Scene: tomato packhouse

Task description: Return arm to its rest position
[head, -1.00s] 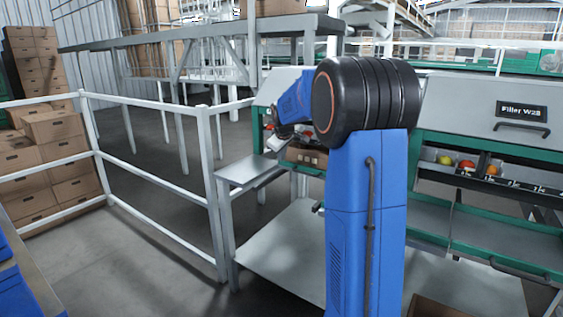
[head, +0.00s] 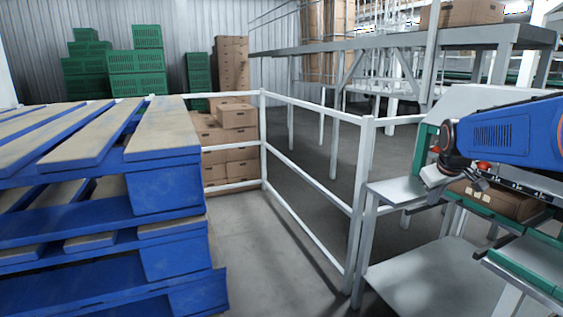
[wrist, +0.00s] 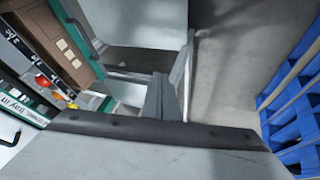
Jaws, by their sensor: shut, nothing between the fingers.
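My gripper (wrist: 162,95) shows in the wrist view with its grey fingers together and nothing between them. In the head view my blue arm reaches in from the right edge, and the gripper end (head: 436,178) hangs above the small grey side table (head: 395,192) of the filler. A brown carton (head: 497,200) with pale squares sits just right of the gripper end. It also shows at the upper left of the wrist view (wrist: 50,38). I cannot tell the exact gap between the gripper and the table.
Blue pallets (head: 165,190) with tan boards are stacked at the left, also at the right of the wrist view (wrist: 290,105). A white railing (head: 312,183) stands between them and the filler. Grey floor before the railing is clear. Cartons (head: 228,145) and green crates (head: 137,72) stand behind.

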